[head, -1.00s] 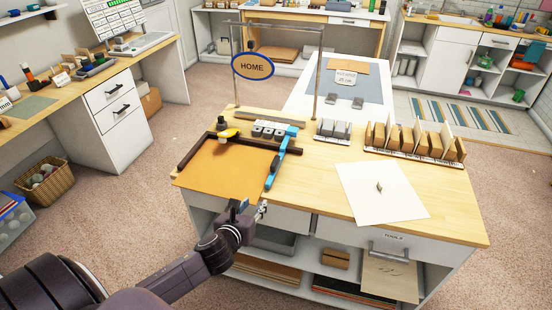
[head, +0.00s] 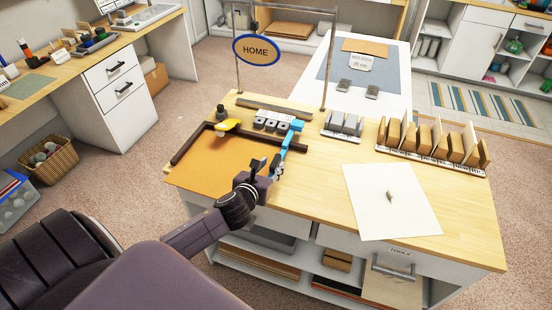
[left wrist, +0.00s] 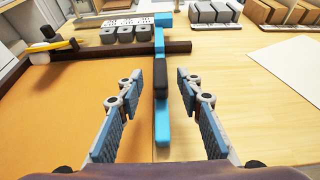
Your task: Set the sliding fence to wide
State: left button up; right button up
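The blue sliding fence (head: 291,136) stands at the right end of the dark brown rail (head: 222,131) on the wooden worktop. In the left wrist view the fence (left wrist: 160,130) runs lengthwise and carries a black grip (left wrist: 160,76). My left gripper (head: 268,168) is over the near end of the fence. Its two fingers are open, one on each side of the fence's near part, with gaps visible on both sides. An orange-brown sheet (head: 215,168) lies left of the fence. My right gripper is not in view.
A yellow-handled tool (head: 227,125) lies on the rail. Several grey blocks (head: 271,122) stand behind it. A white sheet (head: 385,215) with a small object lies to the right. A HOME sign (head: 256,50) hangs above. Bare wood lies between fence and white sheet.

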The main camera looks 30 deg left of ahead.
aim_at(275, 162)
pick_arm(q)
jog(key=x, duration=0.4)
jog(key=shift+w+a+f, duration=0.1)
jog(key=shift+w+f, duration=0.1)
jog(key=shift+w, duration=0.2)
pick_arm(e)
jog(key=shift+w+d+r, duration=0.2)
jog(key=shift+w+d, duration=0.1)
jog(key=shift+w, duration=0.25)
pick_arm(q)
jog(key=shift+c, duration=0.5)
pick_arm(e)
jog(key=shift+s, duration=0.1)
pick_arm(q)
jog(key=c, duration=0.8)
grip_shut()
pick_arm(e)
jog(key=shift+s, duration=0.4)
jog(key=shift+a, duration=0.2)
